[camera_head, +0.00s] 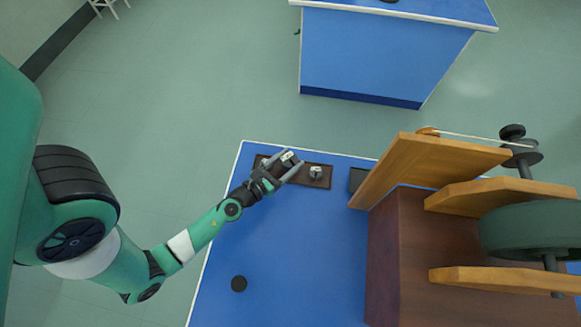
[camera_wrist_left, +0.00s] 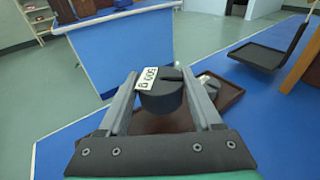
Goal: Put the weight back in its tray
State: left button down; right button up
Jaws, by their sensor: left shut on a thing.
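My left gripper (camera_head: 288,163) is shut on a dark round weight with a white label reading 500 g. In the left wrist view the weight (camera_wrist_left: 161,94) sits between the two fingers (camera_wrist_left: 162,101). The brown tray (camera_head: 325,183) lies at the back edge of the blue bench, and the gripper with the weight is over its left part. The weight appears raised above the tray; the exact gap is hard to tell. Another labelled weight (camera_head: 316,173) sits in the right part of the tray. The gripper hides part of the tray's left side. My right gripper is not in view.
A wooden apparatus (camera_head: 410,240) with a wheel fills the right of the bench. A dark shallow holder (camera_head: 357,179) stands between it and the tray. The bench middle is clear. Another blue bench (camera_head: 385,55) stands behind.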

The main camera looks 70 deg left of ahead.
aim_at(291, 167)
pick_arm(q)
jog(key=shift+w+d+f+b, duration=0.1)
jog(key=shift+f+b, duration=0.75)
jog(key=shift+f, duration=0.15)
jog(key=shift+w+d+f+b, duration=0.1)
jog(key=shift+f+b, duration=0.7)
jog(key=shift+f, duration=0.15)
jog(key=shift+r, duration=0.15)
jog(key=c, duration=0.5)
grip_release()
jog(key=shift+f, duration=0.25)
jog(key=shift+o, duration=0.8)
jog(key=shift+r, duration=0.15)
